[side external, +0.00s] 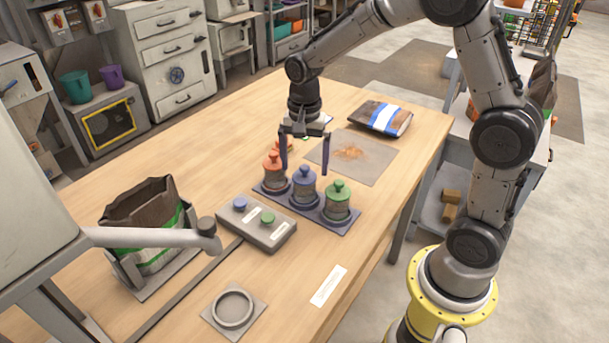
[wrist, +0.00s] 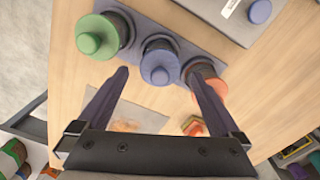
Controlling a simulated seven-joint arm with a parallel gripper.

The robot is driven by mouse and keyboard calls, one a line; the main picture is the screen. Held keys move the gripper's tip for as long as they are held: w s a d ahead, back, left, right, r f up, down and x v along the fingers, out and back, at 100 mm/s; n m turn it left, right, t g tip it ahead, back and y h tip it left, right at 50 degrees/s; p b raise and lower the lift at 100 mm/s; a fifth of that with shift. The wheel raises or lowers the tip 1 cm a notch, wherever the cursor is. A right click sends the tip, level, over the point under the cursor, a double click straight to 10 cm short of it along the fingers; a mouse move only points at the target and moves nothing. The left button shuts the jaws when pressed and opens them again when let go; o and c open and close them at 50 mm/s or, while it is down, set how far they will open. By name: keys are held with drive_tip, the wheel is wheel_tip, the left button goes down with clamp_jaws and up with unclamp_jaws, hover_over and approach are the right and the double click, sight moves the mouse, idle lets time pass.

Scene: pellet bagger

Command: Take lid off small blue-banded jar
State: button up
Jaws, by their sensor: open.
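Three small jars stand in a row on a dark tray (side external: 345,223). The blue-banded jar (side external: 304,190) is in the middle with its blue knobbed lid (side external: 304,173) on. In the wrist view the blue lid (wrist: 159,68) shows from above, just beyond the fingertips and between their lines. The orange-lidded jar (side external: 275,176) and the green-lidded jar (side external: 338,200) stand on either side. My gripper (side external: 304,172) is open and empty, its fingers pointing down behind the row near the orange and blue jars. In the wrist view my gripper (wrist: 158,75) is spread wide. Contact with the jars cannot be told.
A stained grey mat (side external: 362,155) and a brown-and-blue bag (side external: 381,117) lie behind. An open bag (side external: 145,225) stands at left.

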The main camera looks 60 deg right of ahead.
drive_tip(key=shift+f, duration=0.75)
drive_tip(key=c, duration=1.3)
